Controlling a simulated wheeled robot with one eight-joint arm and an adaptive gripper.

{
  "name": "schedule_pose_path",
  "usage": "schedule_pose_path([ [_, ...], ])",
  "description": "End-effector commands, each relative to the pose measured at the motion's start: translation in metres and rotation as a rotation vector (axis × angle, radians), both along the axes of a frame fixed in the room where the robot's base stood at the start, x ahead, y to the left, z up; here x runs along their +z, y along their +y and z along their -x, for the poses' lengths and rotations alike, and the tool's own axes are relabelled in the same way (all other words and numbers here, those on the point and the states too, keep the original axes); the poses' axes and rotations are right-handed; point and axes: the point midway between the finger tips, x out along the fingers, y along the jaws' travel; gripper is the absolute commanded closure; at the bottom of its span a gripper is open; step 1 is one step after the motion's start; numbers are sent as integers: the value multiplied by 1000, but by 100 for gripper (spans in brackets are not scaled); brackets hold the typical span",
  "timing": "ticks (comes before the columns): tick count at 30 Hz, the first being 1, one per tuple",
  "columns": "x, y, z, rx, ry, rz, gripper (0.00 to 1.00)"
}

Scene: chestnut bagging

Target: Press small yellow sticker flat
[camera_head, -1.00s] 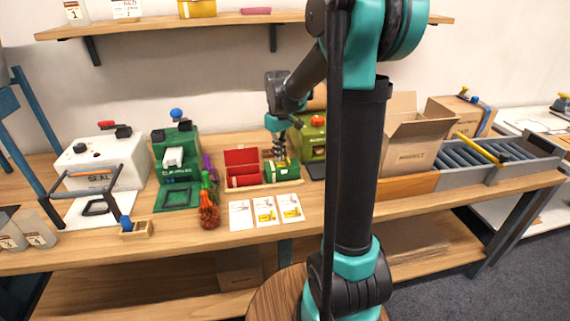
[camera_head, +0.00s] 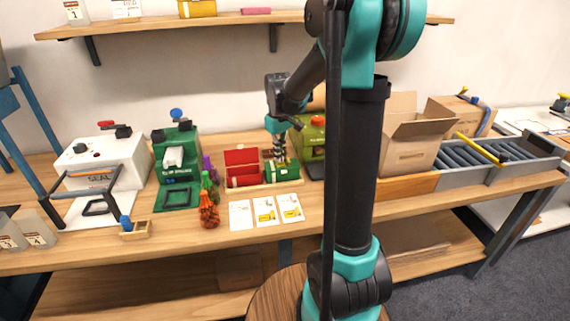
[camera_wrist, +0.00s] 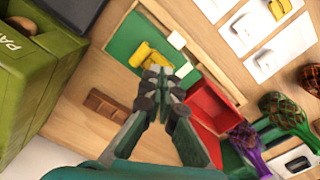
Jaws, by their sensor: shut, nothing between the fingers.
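A green panel (camera_wrist: 122,43) lies in a wooden tray beside an open red box, seen in the wrist view. A yellow piece (camera_wrist: 146,54), apparently the small yellow sticker, lies on it, with raised, curled-looking parts. Two small white pieces sit on the panel's right side. My gripper (camera_wrist: 163,74) is shut and empty, its tips over the panel just beside the yellow piece; I cannot tell whether they touch it. In the head view my gripper (camera_head: 280,160) points down at the green item (camera_head: 289,173), and the sticker is too small to make out there.
The red box (camera_head: 241,157) stands open just left of the green item. White cards (camera_head: 265,211) with pictures lie in front. Red and green net bags (camera_head: 209,210) are to the left. A green machine (camera_head: 312,145) stands close behind on the right.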

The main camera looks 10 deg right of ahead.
Motion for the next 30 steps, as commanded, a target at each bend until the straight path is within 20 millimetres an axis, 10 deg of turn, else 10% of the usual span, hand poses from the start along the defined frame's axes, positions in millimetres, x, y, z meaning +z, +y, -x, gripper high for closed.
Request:
schedule_pose_path([
  [30,-14,0,0,0,0,0,100],
])
